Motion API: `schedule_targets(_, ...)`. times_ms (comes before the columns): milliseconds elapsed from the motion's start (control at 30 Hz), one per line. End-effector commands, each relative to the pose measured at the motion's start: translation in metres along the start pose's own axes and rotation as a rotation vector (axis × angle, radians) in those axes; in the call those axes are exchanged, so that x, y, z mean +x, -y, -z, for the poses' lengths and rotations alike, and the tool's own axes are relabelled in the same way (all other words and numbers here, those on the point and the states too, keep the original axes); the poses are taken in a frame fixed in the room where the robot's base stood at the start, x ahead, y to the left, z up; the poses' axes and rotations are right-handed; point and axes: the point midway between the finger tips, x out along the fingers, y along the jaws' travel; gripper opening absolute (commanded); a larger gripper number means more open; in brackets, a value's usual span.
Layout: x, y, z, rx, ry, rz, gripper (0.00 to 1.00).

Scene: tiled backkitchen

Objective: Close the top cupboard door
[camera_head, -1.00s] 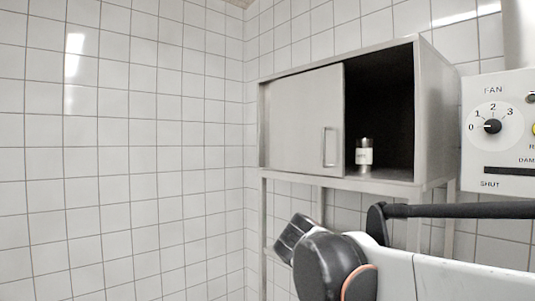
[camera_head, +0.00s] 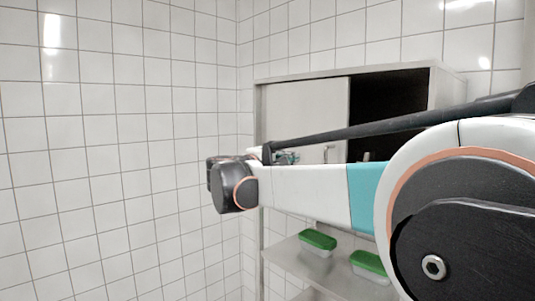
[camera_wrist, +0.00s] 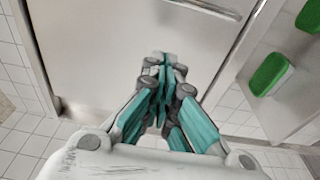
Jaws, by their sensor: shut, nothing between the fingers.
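The top cupboard (camera_head: 446,88) hangs in the corner. Its grey sliding door (camera_head: 305,108) covers the left part, and the right part is an open dark gap (camera_head: 388,92). The door's bar handle (camera_head: 328,154) shows just above my arm; a handle bar also shows at the top of the wrist view (camera_wrist: 214,9). My gripper (camera_wrist: 163,64) is shut and empty in front of the door's face, to the left of the handle in the head view. I cannot tell whether it touches the door. My arm hides the cupboard's lower part.
A can (camera_head: 366,157) inside the gap is mostly hidden by my arm. Below, a shelf (camera_head: 290,257) carries green-lidded boxes (camera_head: 318,241), also seen in the wrist view (camera_wrist: 269,73). Tiled wall (camera_head: 120,150) lies bare at the left.

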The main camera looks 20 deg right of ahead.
Motion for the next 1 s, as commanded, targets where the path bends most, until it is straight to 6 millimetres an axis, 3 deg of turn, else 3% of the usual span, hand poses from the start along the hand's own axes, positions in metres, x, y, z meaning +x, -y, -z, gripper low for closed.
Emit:
schedule_targets(467, 0.086, -0.002, -0.001, 0.001, 0.002, 0.002, 0.00)
schedule_targets(700, 0.071, -0.002, -0.030, 0.001, -0.001, 0.002, 0.00)
schedule_targets(1000, 0.068, 0.000, -0.038, 0.001, -0.001, 0.002, 0.00)
